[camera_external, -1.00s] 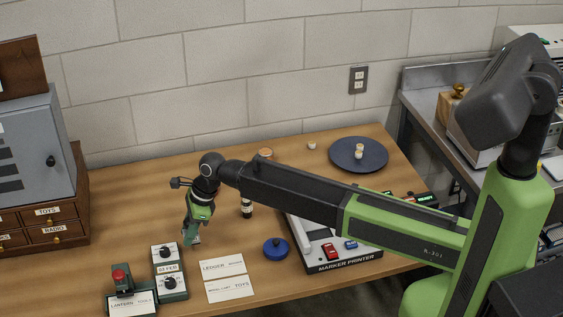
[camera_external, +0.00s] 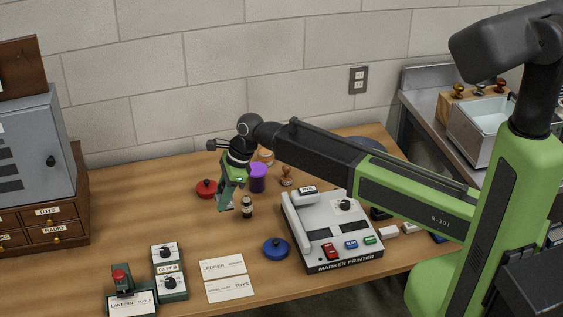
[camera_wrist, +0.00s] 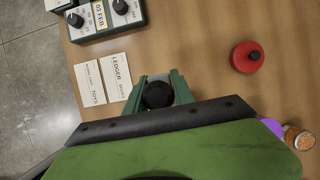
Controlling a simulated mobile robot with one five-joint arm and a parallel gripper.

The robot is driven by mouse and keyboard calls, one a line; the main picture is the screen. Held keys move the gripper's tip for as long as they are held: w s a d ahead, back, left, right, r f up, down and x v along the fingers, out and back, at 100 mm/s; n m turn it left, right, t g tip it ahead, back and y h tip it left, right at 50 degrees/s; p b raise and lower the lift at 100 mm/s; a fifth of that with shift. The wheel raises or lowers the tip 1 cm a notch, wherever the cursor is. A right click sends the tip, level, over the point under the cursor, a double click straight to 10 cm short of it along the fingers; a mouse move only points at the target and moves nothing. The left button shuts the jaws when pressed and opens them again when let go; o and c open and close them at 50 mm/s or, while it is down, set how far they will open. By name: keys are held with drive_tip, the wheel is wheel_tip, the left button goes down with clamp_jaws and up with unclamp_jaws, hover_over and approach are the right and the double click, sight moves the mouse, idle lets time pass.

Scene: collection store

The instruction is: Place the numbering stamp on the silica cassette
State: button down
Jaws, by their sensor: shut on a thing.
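My gripper (camera_external: 229,206) is above the middle of the table, left of the small dark bottle. In the wrist view its green fingers (camera_wrist: 157,93) are shut on a dark round-topped thing (camera_wrist: 157,96), seen from above. I take this to be the numbering stamp; its lower part is hidden, and the external view does not show it clearly. A container with orange beads (camera_wrist: 298,137), possibly the silica cassette, shows at the lower right of the wrist view, partly cut off by my gripper's body. In the external view an orange-topped container (camera_external: 266,155) stands behind the purple one, partly hidden by my arm.
A red knobbed disc (camera_external: 206,189), purple container (camera_external: 258,178), dark bottle (camera_external: 247,208) and wooden-handled stamp (camera_external: 286,177) stand near my gripper. The marker printer (camera_external: 335,262) is to the right, a blue disc (camera_external: 276,248) in front. Two paper cards (camera_external: 226,277) lie front left.

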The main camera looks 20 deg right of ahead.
drive_tip(key=shift+w+a, duration=0.3)
drive_tip(key=w+d+r+m+p, duration=0.1)
drive_tip(key=w+d+r+p, duration=0.1)
drive_tip(key=w+d, duration=0.55)
drive_tip(key=w+d+r+m+p, duration=0.1)
drive_tip(key=w+d, duration=0.4)
drive_tip(key=w, duration=0.5)
drive_tip(key=w+d+r+m+t+p, duration=0.1)
drive_tip(key=w+d, duration=0.4)
drive_tip(key=d, duration=0.5)
drive_tip(key=w+d+r+m+t+p, duration=0.1)
drive_tip(key=w+d+m, duration=0.1)
drive_tip(key=w+d, duration=0.55)
drive_tip(key=b, duration=0.7)
hover_over(263, 150)
drive_tip(key=f, duration=0.6)
drive_tip(key=shift+s+d+f, duration=0.1)
drive_tip(key=shift+d+f, duration=0.25)
drive_tip(key=shift+d, duration=0.05)
drive_tip(key=shift+a, duration=0.45)
wheel_tip(263, 150, down, 4)
drive_tip(key=b, duration=0.4)
drive_tip(key=shift+f, duration=0.25)
drive_tip(key=shift+r, duration=0.25)
drive_tip(key=shift+f, duration=0.25)
drive_tip(key=c, duration=1.1)
unclamp_jaws()
drive_tip(key=shift+r, duration=0.1)
